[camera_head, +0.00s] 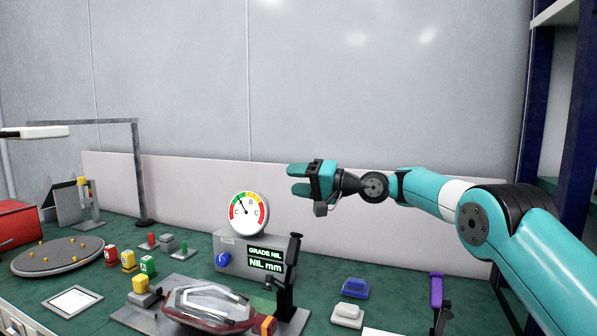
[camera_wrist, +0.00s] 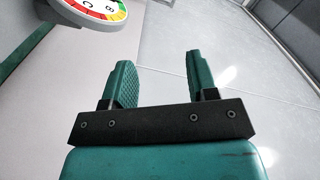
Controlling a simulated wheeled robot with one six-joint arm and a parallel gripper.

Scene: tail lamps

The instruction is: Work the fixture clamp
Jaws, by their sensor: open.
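A black clamp (camera_head: 288,276) with an upright handle stands at the right end of a grey fixture plate (camera_head: 134,318). A red and clear tail lamp (camera_head: 208,306) lies on that plate, with its orange end beside the clamp's foot. A second upright handle, purple (camera_head: 436,291), stands farther right at the bench front. My gripper (camera_head: 296,180) is open and empty, held in the air above and behind the clamp. In the wrist view its two teal fingers (camera_wrist: 158,68) are apart with nothing between them. Whether the clamp presses on the lamp I cannot tell.
A grey gauge box (camera_head: 233,262) with a round dial (camera_head: 249,213) and a screen reading "GRADE NIL, NIL mm" stands behind the lamp. A blue block (camera_head: 355,288) and a white block (camera_head: 347,315) lie right of the clamp. A turntable (camera_head: 57,256) is at left.

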